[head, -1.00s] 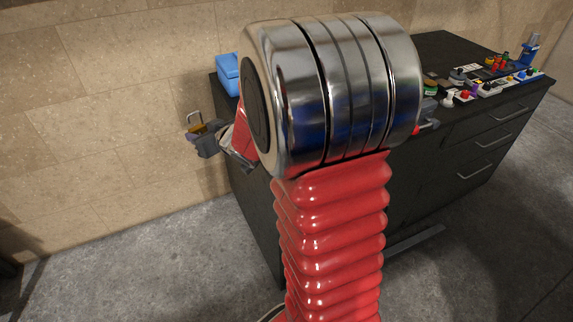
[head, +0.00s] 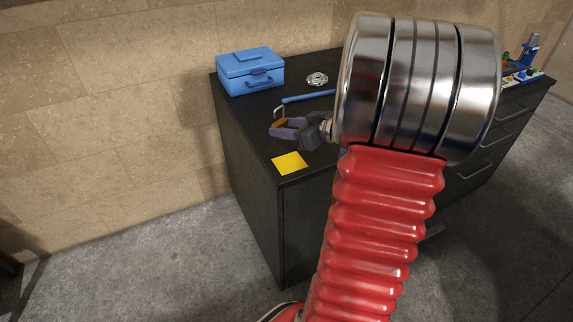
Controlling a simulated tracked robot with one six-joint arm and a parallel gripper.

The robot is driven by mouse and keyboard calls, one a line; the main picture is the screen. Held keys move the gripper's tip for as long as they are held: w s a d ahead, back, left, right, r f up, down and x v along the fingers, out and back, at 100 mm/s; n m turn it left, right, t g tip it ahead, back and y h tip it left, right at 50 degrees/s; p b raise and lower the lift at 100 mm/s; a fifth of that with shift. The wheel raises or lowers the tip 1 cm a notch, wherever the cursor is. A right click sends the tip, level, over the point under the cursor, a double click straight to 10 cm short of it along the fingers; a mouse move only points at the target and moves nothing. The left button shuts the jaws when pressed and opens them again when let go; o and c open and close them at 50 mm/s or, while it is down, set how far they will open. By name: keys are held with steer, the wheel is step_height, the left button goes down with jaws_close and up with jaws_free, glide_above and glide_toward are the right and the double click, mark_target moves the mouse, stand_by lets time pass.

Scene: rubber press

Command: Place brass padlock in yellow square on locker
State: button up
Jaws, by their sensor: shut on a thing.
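The brass padlock (head: 279,123) has a silver shackle pointing up. My gripper (head: 277,127), with purple fingers, is shut on its body. The yellow square (head: 289,163) lies flat near the left front corner of the black locker top (head: 262,111). In the picture, the gripper and padlock are just above and slightly left of the square. The padlock appears to be held above the locker top, though its exact height is hard to tell. The whole square shows, uncovered.
A blue toolbox (head: 250,72) stands at the back left corner of the locker. A blue bar-like tool (head: 307,97) and a round silver part (head: 317,79) lie behind my gripper. Small coloured items (head: 522,76) sit at the far right end. My arm hides the middle.

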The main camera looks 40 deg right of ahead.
steer(key=shift+s+d+f, duration=0.1)
steer(key=shift+s+d, duration=0.3)
steer(key=shift+s, duration=0.3)
steer(key=shift+f, duration=0.1)
glide_above(290, 164)
steer(key=shift+d+f, duration=0.15)
steer(key=shift+f, duration=2.7)
steer(key=shift+f, duration=2.05)
steer(key=shift+f, duration=0.1)
steer(key=o, duration=1.2)
steer(key=shift+o, duration=0.2)
